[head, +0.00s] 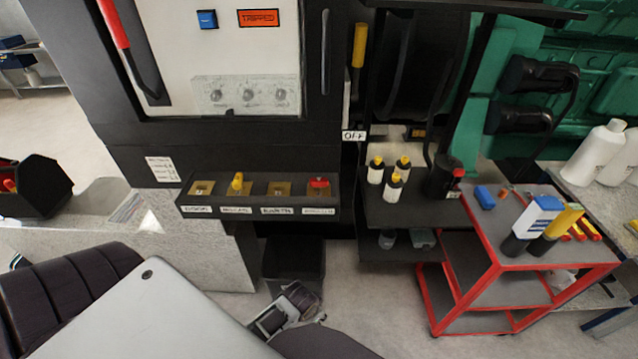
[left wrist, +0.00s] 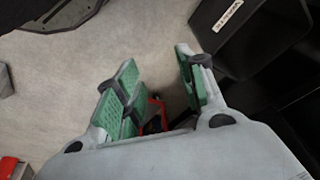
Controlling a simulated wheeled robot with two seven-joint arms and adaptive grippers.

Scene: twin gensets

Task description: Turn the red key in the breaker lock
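A red key (head: 319,183) sits in the rightmost brass lock plate (head: 317,190) on the black key shelf (head: 262,210) under the breaker panel. A yellow key (head: 237,181) stands in another plate further left. The remaining plates look empty. The small labels below them are too blurred to read surely. My left gripper (head: 287,311) is low, below the shelf and away from the keys. In the left wrist view my left gripper (left wrist: 156,82) has its green-padded fingers apart, with nothing between them. My right gripper is not in view.
The white panel above carries an orange TRIPPED sign (head: 258,18), a blue button (head: 207,19) and a red-handled lever (head: 114,24). A black bin (head: 293,260) stands under the shelf. A red-framed cart (head: 490,270) and bottles (head: 393,187) are at right.

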